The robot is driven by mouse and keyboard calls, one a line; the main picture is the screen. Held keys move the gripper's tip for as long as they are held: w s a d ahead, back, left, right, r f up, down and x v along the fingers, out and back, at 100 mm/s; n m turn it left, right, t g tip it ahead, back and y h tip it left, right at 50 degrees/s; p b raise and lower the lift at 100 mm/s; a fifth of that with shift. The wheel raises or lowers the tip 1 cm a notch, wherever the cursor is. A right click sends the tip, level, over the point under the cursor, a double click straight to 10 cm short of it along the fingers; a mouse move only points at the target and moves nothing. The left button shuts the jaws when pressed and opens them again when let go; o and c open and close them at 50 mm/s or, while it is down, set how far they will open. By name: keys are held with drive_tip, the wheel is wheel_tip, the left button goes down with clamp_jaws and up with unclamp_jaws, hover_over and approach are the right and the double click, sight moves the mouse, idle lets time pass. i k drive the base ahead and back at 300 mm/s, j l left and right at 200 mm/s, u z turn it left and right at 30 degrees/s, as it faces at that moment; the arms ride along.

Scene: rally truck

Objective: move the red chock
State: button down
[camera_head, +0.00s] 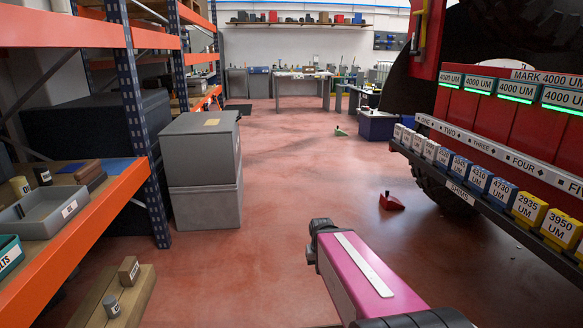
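The red chock (391,203) sits on the reddish floor (300,190), right of centre in the head view. It is a small wedge with a darker upright piece on top, and stands apart from the truck's big black tyre (444,192). My pink arm link reaches up from the bottom edge, nearer to me than the chock, and ends in a dark joint. I cannot make out any gripper fingers, and nothing is seen touching the chock.
The red truck (478,110) with a shelf of labelled blocks (480,180) fills the right. An orange and blue rack (75,215) and grey bins (203,170) stand left. A small green object (340,131) lies farther back. The middle floor is largely clear.

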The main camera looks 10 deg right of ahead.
sight(389, 202)
drive_tip(key=i, duration=1.8)
drive_tip(key=i+z, duration=0.2)
drive_tip(key=i, duration=0.25)
drive_tip(key=i+j+z, duration=0.15)
drive_tip(key=i, duration=0.3)
drive_tip(key=i+j+z, duration=0.2)
drive_tip(key=i, duration=0.25)
drive_tip(key=i+j+z, duration=0.2)
drive_tip(key=i, duration=0.2)
